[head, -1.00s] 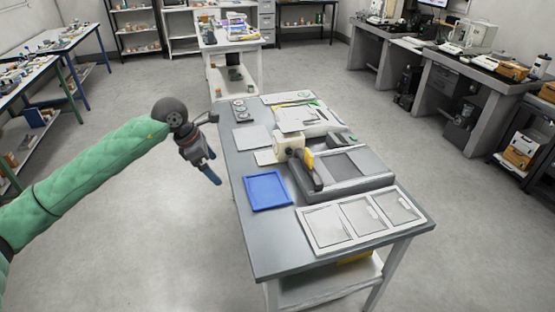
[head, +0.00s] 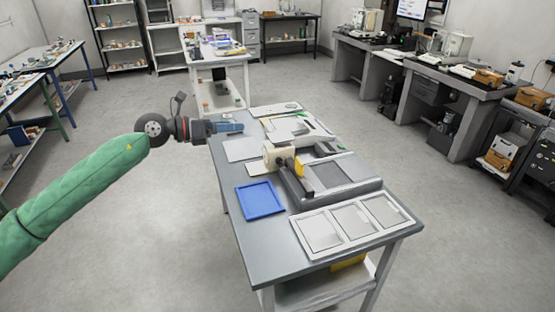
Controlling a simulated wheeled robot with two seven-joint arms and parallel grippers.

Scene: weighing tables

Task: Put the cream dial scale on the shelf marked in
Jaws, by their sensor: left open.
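A cream object that looks like the dial scale (head: 272,158) stands on the near grey table (head: 254,236), behind the blue tray and left of a dark grey device. Its dial face cannot be made out. My left gripper (head: 236,127) is level, pointing right, at the table's far left edge, beyond and left of the cream object and apart from it. It is open and nothing shows in it. My right gripper is out of view. No shelf marking can be read; a lower shelf (head: 318,288) shows under the table.
A blue tray (head: 260,200) and a white three-panel tray (head: 318,232) lie on the near table. The grey device (head: 345,174) with a yellow part (head: 299,166) stands close beside the cream object. Open floor lies left of the table.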

